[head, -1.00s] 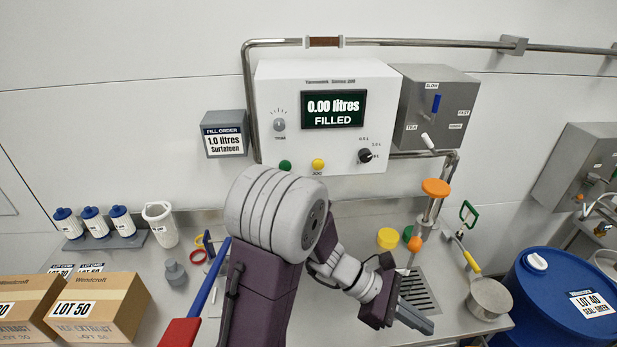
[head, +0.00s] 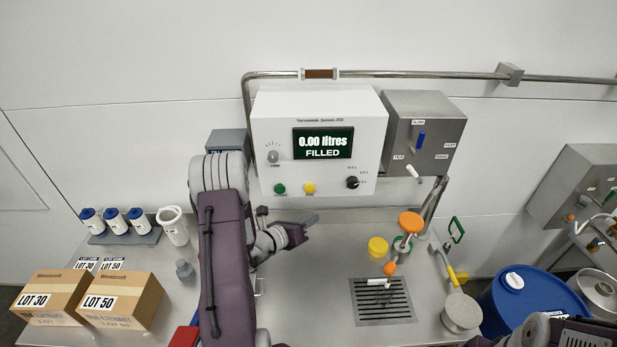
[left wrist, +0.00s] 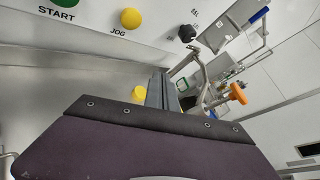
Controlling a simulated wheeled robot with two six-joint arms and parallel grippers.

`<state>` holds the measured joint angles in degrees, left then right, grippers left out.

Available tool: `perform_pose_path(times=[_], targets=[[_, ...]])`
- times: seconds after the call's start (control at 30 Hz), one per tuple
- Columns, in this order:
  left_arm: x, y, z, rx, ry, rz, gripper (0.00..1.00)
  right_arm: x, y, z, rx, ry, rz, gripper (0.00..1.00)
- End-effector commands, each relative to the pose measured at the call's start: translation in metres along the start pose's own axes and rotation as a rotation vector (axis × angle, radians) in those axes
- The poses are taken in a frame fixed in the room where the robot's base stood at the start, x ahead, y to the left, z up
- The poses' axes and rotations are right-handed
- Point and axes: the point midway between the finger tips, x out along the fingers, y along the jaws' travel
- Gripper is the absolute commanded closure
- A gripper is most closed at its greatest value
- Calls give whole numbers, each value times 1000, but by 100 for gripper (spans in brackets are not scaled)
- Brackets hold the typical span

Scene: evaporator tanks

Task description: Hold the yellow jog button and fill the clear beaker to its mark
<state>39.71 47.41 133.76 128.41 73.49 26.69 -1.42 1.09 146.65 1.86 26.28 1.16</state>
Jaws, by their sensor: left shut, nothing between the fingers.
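The yellow jog button (head: 309,188) sits on the lower front of the white control box (head: 372,115); it also shows in the left wrist view (left wrist: 131,18). The display (head: 323,143) reads 0.00 litres FILLED. My left gripper (head: 311,219) is shut and empty, below the jog button in the head view and apart from it. Its closed fingers also show in the left wrist view (left wrist: 160,92). I cannot make out a clear beaker. A whitish handled jug (head: 173,226) stands at the left of the bench.
The green start button (head: 280,189) is left of the jog button and the black selector knob (head: 352,182) right of it. An orange-topped valve (head: 411,222) stands near the drain grate (head: 383,314). Boxes (head: 122,300) fill the left front; a blue drum (head: 535,303) is right.

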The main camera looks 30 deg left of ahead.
Motion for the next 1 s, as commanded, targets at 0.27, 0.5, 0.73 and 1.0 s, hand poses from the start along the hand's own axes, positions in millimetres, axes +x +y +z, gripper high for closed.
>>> perform_pose_path(times=[0.27,0.5,0.73,1.0], targets=[[-3,3,3,-2,-5,9,100,-2,0,0,0,-1,0,48],[2,6,7,-1,-6,7,100,-3,0,0,0,-1,0,48],[24,22,24,3,-6,6,100,-9,0,-1,0,-1,0,48],[49,41,40,1,-5,6,100,-6,0,0,0,-1,0,48]])
